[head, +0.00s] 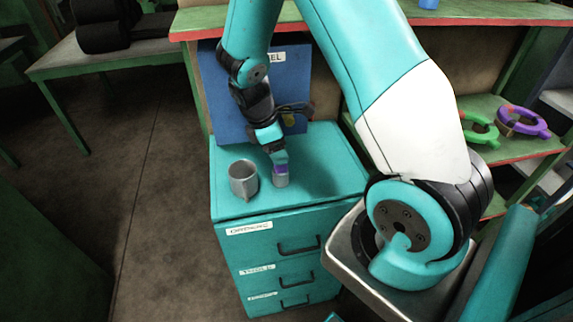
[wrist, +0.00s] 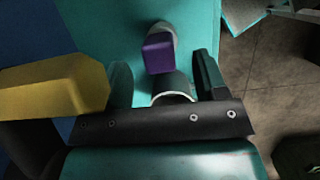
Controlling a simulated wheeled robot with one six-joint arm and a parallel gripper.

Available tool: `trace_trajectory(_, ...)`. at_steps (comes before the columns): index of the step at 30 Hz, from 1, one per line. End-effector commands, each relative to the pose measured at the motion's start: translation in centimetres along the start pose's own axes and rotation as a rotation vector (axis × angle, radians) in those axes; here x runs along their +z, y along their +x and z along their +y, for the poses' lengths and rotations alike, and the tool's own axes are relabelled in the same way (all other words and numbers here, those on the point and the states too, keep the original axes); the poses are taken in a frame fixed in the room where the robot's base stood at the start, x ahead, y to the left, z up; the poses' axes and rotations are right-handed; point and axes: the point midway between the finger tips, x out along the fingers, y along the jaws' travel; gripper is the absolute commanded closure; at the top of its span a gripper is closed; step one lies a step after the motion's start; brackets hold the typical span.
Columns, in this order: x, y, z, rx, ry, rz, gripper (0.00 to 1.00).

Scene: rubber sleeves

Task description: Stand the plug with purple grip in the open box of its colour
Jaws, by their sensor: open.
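The plug with purple grip (head: 281,169) stands on the teal cabinet top, its grey body below the grip. In the wrist view its purple grip (wrist: 158,53) shows between the two fingertips, with some grey behind it. My gripper (head: 279,157) is open and directly over the plug; its fingers (wrist: 162,66) have visible gaps to the grip on both sides. I cannot tell whether the fingers reach down around it. I cannot make out a purple open box in either view.
A blue panel (head: 226,98) rises behind the cabinet top (head: 330,165). A yellow block (wrist: 50,86) is at left in the wrist view. Green (head: 480,131) and purple (head: 522,121) ring-shaped items lie on the right shelf.

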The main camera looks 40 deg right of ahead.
Motion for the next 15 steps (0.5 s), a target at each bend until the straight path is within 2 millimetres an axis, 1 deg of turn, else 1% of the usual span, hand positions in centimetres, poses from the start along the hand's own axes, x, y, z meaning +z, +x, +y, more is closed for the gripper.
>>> trace_trajectory(2, 0.1, 0.7, -0.1, -0.005, 0.0, -0.002, 0.34)
trace_trajectory(9, 0.1, 4.0, -0.1, -0.005, 0.0, -0.002, 0.34)
trace_trajectory(12, 0.0, 4.8, -0.1, -0.003, 0.0, 0.0, 0.34)
trace_trajectory(15, 0.0, 5.0, -0.1, -0.001, 0.0, 0.0, 0.34)
